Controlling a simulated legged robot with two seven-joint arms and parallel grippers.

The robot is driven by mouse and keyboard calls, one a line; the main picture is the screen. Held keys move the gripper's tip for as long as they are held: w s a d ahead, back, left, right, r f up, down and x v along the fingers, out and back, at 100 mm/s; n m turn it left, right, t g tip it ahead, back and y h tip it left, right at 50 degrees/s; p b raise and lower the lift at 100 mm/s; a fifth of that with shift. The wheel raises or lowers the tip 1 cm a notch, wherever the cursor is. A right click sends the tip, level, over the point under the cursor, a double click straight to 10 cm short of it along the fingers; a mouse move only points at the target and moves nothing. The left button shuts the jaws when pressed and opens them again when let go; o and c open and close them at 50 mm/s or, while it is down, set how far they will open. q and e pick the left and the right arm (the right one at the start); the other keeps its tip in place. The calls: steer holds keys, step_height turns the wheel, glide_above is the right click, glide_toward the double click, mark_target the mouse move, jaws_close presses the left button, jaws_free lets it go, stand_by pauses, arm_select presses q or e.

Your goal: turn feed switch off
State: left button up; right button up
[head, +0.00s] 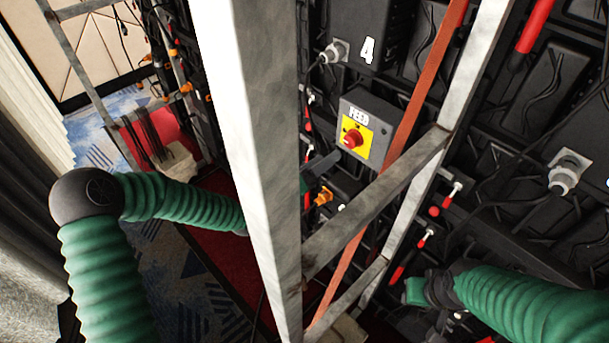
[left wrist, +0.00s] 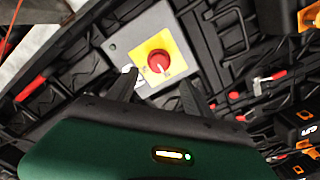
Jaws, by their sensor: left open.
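The feed switch is a red rotary knob (head: 352,138) on a yellow plate, on a grey box (head: 379,108) labelled FEED. In the left wrist view the red knob (left wrist: 158,60) shows a pale mark towards its lower right. My left gripper (left wrist: 158,88) is open, its two dark fingers spread below the knob, with nothing between them. In the head view the left gripper (head: 322,165) is mostly hidden behind the pale post, just left of and below the box. My right arm (head: 520,300) shows at the lower right; its jaws are not clear.
A thick pale upright post (head: 245,130) stands in front of my left forearm. A diagonal metal brace (head: 375,205) crosses below the switch box. Cables and red-handled parts (head: 445,198) cover the dark panels. An orange connector (head: 323,196) sits below the switch box.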

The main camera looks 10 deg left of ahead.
arm_select(q)
steer(key=v, duration=0.8)
steer(key=shift+w, duration=0.15)
